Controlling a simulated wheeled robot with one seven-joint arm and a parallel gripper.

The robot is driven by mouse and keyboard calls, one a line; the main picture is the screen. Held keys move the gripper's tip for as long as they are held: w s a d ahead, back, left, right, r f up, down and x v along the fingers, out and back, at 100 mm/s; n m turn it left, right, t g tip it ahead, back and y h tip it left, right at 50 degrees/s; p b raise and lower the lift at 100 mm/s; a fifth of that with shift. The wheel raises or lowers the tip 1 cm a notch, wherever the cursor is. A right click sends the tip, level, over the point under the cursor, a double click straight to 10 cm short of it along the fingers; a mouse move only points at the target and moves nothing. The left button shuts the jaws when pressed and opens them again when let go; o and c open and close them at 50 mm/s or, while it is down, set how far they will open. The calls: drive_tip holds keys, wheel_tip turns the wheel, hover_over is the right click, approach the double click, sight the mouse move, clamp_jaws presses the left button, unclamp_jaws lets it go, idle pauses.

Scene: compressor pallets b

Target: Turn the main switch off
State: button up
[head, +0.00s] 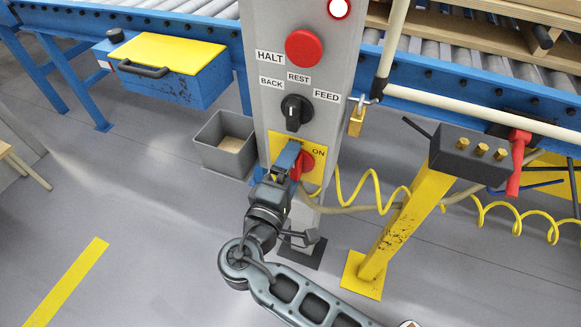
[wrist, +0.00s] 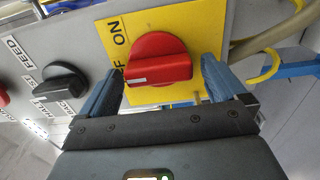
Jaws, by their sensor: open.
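The main switch is a red rotary knob (head: 307,162) on a yellow plate (head: 318,142) low on the grey column. In the wrist view the red knob (wrist: 160,52) lies roughly level, with a white mark at its left end. The label ON shows at its upper left; a second label below it is partly hidden, with only an F or so legible. My gripper (wrist: 161,80) is open, one blue finger on each side of the knob. Gaps show between fingers and knob. In the head view my gripper (head: 288,158) partly covers the plate and knob.
Above the switch are a black selector (head: 295,112) and a red HALT button (head: 304,48). A brass padlock (head: 356,121) hangs right of the column. A yellow post (head: 395,232) with a dark valve block stands farther right. A grey bin (head: 223,143) stands left. Yellow coiled hose runs nearby.

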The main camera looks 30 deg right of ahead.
drive_tip(key=v, duration=0.7)
drive_tip(key=shift+a, duration=0.2)
drive_tip(key=shift+s, duration=0.15)
drive_tip(key=s+d+f+n+y+p, duration=0.1)
drive_tip(key=s+d+f+y, duration=0.1)
drive_tip(key=s+f+y, duration=0.5)
drive_tip(key=s+d+f+y, duration=0.2)
drive_tip(key=s+f+y, duration=0.25)
drive_tip(key=s, duration=0.45)
drive_tip(key=s+d+r+m+t+y, duration=0.1)
drive_tip(key=s+r+m+t, duration=0.1)
drive_tip(key=s+r+m, duration=0.2)
drive_tip(key=s+d+r+m+t+y+p, duration=0.1)
drive_tip(key=s+r+m, duration=0.3)
drive_tip(key=s+r, duration=0.6)
wheel_tip(320, 180, up, 9)
drive_tip(key=shift+f+t+y, duration=0.15)
drive_tip(key=shift+t+y, duration=0.4)
drive_tip(key=shift+t, duration=0.15)
